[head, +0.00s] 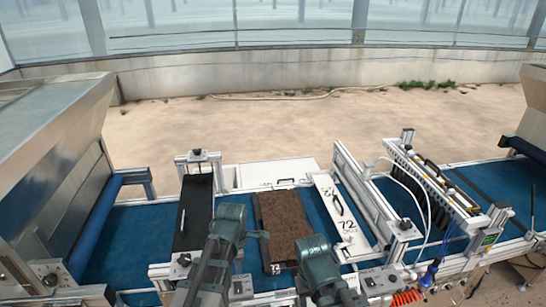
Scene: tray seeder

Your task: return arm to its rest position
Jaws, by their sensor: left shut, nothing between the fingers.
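My left arm comes up from the bottom centre. Its dark gripper (263,238) is shut and empty, over the left edge of a dark seed tray filled with brown soil (284,222). The tray lies on the blue conveyor belt (240,258) and has a label marked 72 at its near end. My right arm shows at the bottom, near the tray's near right corner. I cannot make out its gripper.
A white plate marked 72 (342,212) lies right of the tray, beside a metal frame. A black roller unit (195,212) stands left. A seeding head with hoses (432,180) spans the belt at right. A large metal hopper (50,150) stands far left.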

